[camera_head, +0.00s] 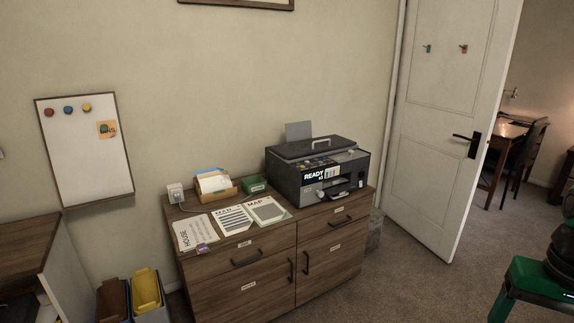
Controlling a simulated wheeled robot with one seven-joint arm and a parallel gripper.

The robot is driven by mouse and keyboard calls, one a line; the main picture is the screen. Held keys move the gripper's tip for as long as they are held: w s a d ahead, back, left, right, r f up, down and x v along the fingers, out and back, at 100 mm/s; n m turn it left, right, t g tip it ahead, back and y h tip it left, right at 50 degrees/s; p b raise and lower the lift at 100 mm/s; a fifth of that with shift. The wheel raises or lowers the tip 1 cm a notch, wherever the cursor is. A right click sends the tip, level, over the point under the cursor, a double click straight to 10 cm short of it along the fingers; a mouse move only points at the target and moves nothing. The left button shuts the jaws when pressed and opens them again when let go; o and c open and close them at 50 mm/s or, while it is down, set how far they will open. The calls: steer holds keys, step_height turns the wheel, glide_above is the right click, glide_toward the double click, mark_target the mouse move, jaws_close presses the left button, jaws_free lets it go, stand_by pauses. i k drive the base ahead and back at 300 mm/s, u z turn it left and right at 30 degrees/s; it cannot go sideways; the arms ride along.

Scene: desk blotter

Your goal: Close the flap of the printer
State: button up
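The dark grey printer (287,180) stands on top of the wooden cabinet, towards its right end. Its top lid (310,148) has a light handle, and a pale sheet (298,131) stands up behind it. The front carries a "READY" display (314,174) and coloured marks beside it. A dark flap or tray (337,190) juts out low on the front. It is too small to tell exactly which part is the flap or how far it is open. My gripper is not in view.
Papers (232,219), a card box (215,185) and a green box (254,184) lie left of the printer on the wooden cabinet (240,285). An open white door (440,130) stands to the right. Carpet (400,285) is clear before the cabinet's right side. Bins (146,290) stand left.

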mark_target(341, 189)
steer(key=z, duration=0.05)
steer(key=k, duration=0.65)
steer(key=u, duration=0.3)
steer(key=i, duration=1.5)
steer(key=z, duration=0.5)
